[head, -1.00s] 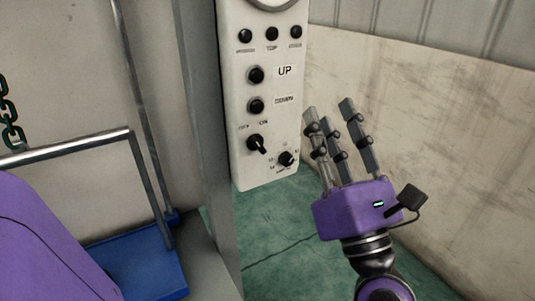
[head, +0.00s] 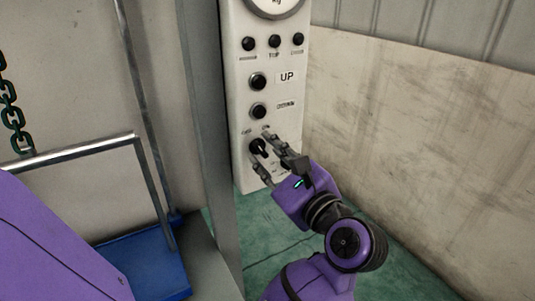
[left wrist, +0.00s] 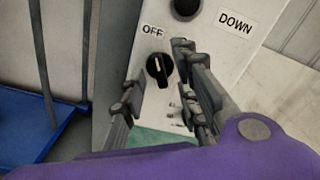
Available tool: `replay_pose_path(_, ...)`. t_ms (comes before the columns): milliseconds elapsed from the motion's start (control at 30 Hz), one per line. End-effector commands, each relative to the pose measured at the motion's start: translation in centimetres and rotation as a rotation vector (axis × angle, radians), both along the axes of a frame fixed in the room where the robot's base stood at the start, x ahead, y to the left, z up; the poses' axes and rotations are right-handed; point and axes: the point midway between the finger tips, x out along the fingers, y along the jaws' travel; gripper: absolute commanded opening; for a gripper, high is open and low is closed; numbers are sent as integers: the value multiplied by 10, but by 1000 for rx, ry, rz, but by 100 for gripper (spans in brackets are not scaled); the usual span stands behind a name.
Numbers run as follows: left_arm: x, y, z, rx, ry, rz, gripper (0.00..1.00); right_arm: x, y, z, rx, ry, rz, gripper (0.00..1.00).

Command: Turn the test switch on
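The test switch (head: 258,147) is a black rotary knob low on the white control panel (head: 241,176), under the DOWN button. In the left wrist view the knob (left wrist: 159,70) sits below the OFF label (left wrist: 152,31), and the ON label is hidden behind my fingers. I cannot tell its setting for sure. My left gripper (head: 263,152) is in front of the panel with its fingers spread, at the knob. In the left wrist view my left gripper (left wrist: 158,68) has fingers to either side of the knob, with no clear contact. My right gripper is not in view.
Above the switch are the UP button (head: 258,81), the DOWN button (head: 259,111) and a row of small black buttons. A grey post (head: 206,120) stands left of the panel. A metal rail (head: 70,147) and a chain (head: 12,115) are farther left. A stained wall (head: 420,140) closes the right.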

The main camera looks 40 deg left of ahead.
Motion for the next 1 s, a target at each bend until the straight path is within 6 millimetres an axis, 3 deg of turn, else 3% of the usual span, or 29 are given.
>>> replay_pose_path(300,1,3,0,1,2,0,28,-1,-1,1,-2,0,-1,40)
replay_pose_path(533,1,3,0,1,2,0,0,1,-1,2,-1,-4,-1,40)
replay_pose_path(1000,1,3,0,24,60,1,0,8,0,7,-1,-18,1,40)
